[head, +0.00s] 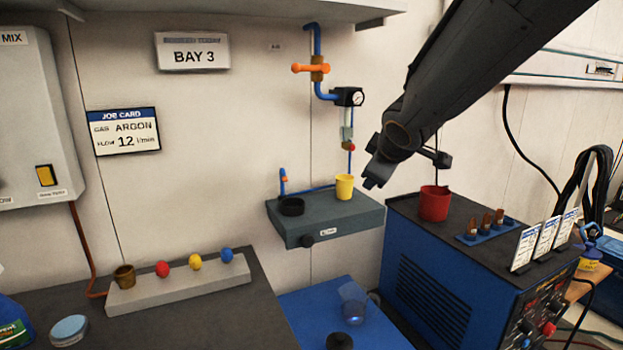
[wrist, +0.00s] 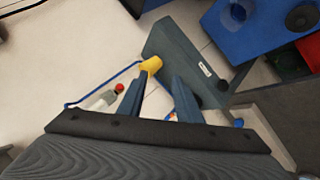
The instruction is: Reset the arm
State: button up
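My arm (head: 470,75) reaches in from the upper right of the head view. My gripper (head: 374,168) is in the air in front of the wall, to the upper right of a yellow cup (head: 344,188) on a grey wall shelf. In the wrist view the two fingers of my gripper (wrist: 159,82) stand apart with nothing held between them. The yellow cup (wrist: 151,65) shows beyond the fingertips, apart from them.
A blue machine (head: 432,285) with a red cup (head: 434,203) on top stands below and right of my arm. The grey shelf (head: 325,228) also holds a black ring (head: 291,207). Blue pipework with an orange valve (head: 317,69) runs down the wall. An overhead shelf (head: 240,10) juts out above.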

jog(key=s+d+f+m+g, duration=0.2)
jog(key=s+f+m+g, duration=0.2)
jog(key=s+f, duration=0.7)
jog(key=s+d+f+m+g, duration=0.3)
jog(key=s+f+m+g, duration=0.2)
jog(key=s+f, duration=0.6)
jog(key=s+m, duration=0.2)
jog(key=s, duration=0.2)
jog(key=shift+s+f, duration=0.4)
